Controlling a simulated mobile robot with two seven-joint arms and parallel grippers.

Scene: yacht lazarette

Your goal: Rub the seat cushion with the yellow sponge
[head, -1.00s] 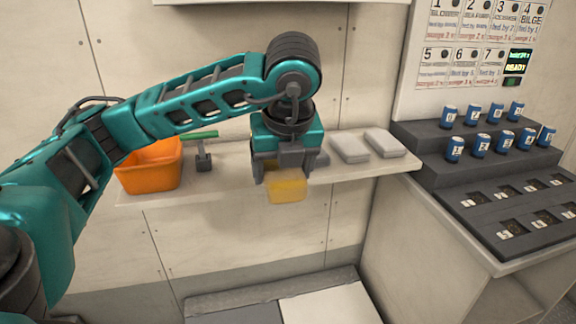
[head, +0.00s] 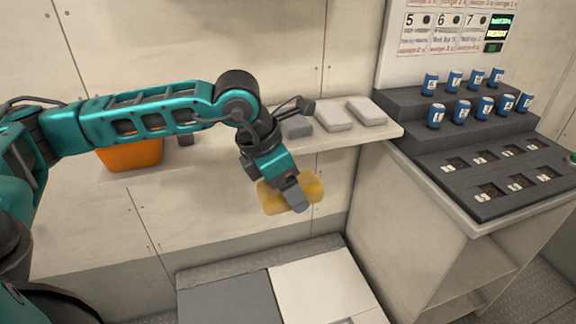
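The yellow sponge (head: 271,203) is held in my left gripper (head: 291,193), which is shut on it. The sponge is tilted and hangs in the air, apart from the surface below. Beneath it is a low bench with a flat dark grey panel (head: 229,300) on the left and a flat pale panel (head: 318,286) on the right. These panels look like the seat, but I cannot tell for sure which one is the cushion. The lower edge of both is cut off by the frame. My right gripper is not in view.
A wall shelf (head: 345,138) holds an orange bin (head: 133,155), partly behind my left arm, and several grey pads (head: 366,111). At the right, a counter carries a stepped dark rack (head: 410,105) with several blue cans (head: 436,116). Above the bench is free room.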

